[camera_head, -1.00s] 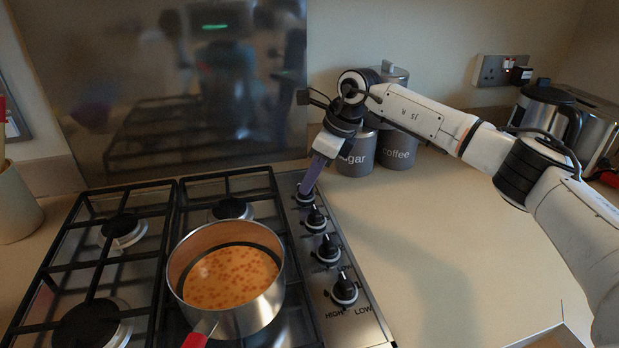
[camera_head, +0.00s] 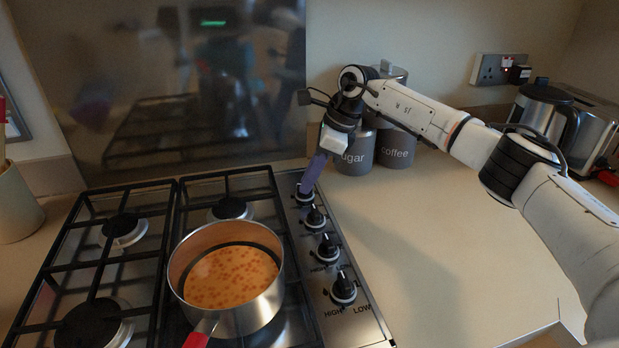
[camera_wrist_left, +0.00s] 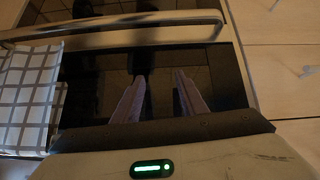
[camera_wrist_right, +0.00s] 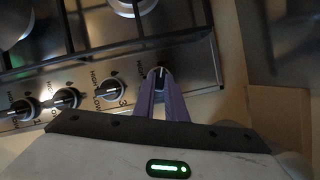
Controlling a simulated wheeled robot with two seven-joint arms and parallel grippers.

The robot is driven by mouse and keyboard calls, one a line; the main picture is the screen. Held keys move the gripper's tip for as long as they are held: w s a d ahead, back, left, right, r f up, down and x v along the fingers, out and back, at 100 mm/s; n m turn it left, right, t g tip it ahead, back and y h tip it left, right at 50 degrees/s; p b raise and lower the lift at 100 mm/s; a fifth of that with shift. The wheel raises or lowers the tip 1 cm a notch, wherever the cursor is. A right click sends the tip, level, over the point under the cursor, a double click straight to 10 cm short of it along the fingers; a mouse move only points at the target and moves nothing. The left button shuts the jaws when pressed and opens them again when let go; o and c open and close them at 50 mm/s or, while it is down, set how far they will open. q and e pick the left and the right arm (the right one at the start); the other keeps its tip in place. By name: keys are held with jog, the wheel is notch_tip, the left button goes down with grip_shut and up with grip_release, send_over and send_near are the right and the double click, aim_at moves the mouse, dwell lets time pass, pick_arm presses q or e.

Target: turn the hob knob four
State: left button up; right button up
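Hob knob four (camera_head: 304,194) is the farthest of the row of black knobs on the steel panel right of the burners. My right gripper (camera_head: 309,184) reaches down to it, its purple fingers angled. In the right wrist view, the knob (camera_wrist_right: 158,74) with its pale pointer line sits between the two fingertips (camera_wrist_right: 159,79), which are closed in on its sides. The fingers partly cover the knob, and its exact angle is hard to read. My left gripper (camera_wrist_left: 160,90) is away from the hob, its fingers apart and empty in front of a dark oven-like door.
The other knobs (camera_head: 315,216) run toward the front. A pot of orange soup (camera_head: 231,279) stands on the hob with its red handle forward. Sugar (camera_head: 355,160) and coffee (camera_head: 396,152) canisters stand behind my right gripper. The counter (camera_head: 440,240) to the right is clear.

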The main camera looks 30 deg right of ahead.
jog(key=o, duration=0.4)
jog(key=b+v, duration=0.1)
jog(key=v, duration=0.9)
jog(key=shift+d+r, duration=0.1)
jog(key=shift+r, duration=0.05)
